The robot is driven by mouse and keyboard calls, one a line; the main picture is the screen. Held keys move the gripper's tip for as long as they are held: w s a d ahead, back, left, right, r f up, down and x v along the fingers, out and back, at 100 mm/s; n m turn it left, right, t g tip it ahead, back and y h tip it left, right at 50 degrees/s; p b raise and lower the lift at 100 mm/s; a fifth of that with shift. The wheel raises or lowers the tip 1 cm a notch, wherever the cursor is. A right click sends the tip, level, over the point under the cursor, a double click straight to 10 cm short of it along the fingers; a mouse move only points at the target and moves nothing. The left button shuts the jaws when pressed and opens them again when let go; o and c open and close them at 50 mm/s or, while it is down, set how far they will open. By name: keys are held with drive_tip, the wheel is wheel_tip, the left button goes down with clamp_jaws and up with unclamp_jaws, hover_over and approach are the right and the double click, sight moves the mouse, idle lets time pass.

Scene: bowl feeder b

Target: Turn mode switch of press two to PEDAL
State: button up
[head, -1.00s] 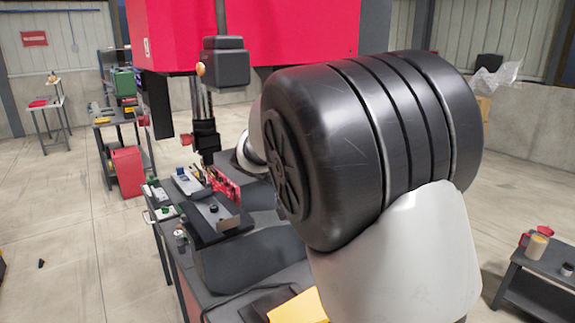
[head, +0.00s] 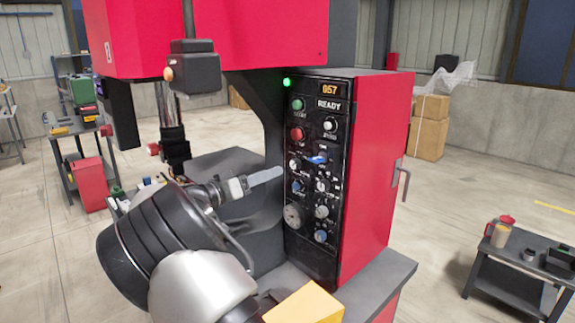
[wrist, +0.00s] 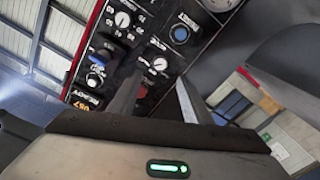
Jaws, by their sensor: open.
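A red press (head: 370,170) carries a black control panel (head: 312,250) with several knobs and buttons. A blue-handled switch (head: 316,159) sits near the panel's middle; a blue handle also shows in the wrist view (wrist: 97,60). White-marked rotary knobs (head: 294,163) sit around it. The small labels are too blurred to tell which knob is the mode switch or where it points. My gripper (head: 268,176) is left of the panel, its fingers pointing at it and apparently short of it. In the wrist view my gripper (wrist: 158,92) is open and empty, with panel knobs beyond its fingers.
The panel's display (head: 330,90) is lit above the word READY, with a green lamp (head: 287,82) nearby. A yellow block (head: 305,303) is at the front. A side table (head: 515,270) with a mug stands right. Open floor lies right of the press.

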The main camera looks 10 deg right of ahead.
sight(293, 165)
drive_tip(key=p+x, duration=0.1)
drive_tip(key=x, duration=0.7)
drive_tip(key=shift+w+d, duration=0.25)
drive_tip(key=shift+d, duration=0.05)
drive_tip(key=c, duration=1.1)
